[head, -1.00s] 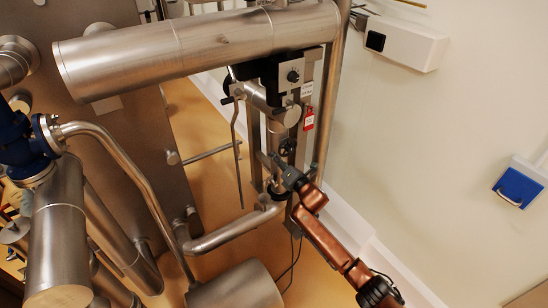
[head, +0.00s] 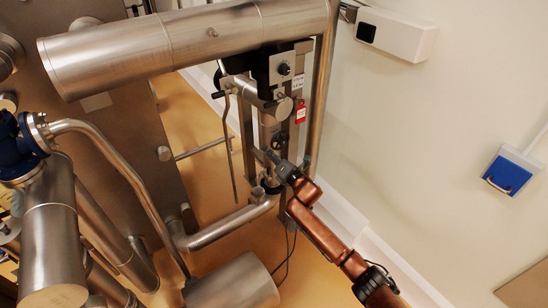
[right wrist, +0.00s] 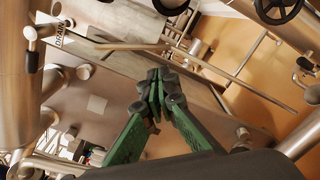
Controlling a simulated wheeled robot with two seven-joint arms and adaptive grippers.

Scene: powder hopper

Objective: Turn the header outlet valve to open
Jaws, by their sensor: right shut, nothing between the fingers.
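My right gripper (head: 268,153) comes in from the lower right on a copper-coloured arm. It is beside the vertical pipework under the big steel header pipe (head: 190,42). In the right wrist view its green fingers (right wrist: 157,92) are shut with nothing between them. A dark handwheel (head: 279,141) shows just above the gripper, partly hidden. In the wrist view a handwheel (right wrist: 278,8) is cut by the top edge, apart from the fingers. I cannot tell which valve is the header outlet valve or whether it is open. My left gripper is not in view.
A bent pipe (head: 232,225) runs below, near a steel cylinder (head: 235,285). The wall is at the right.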

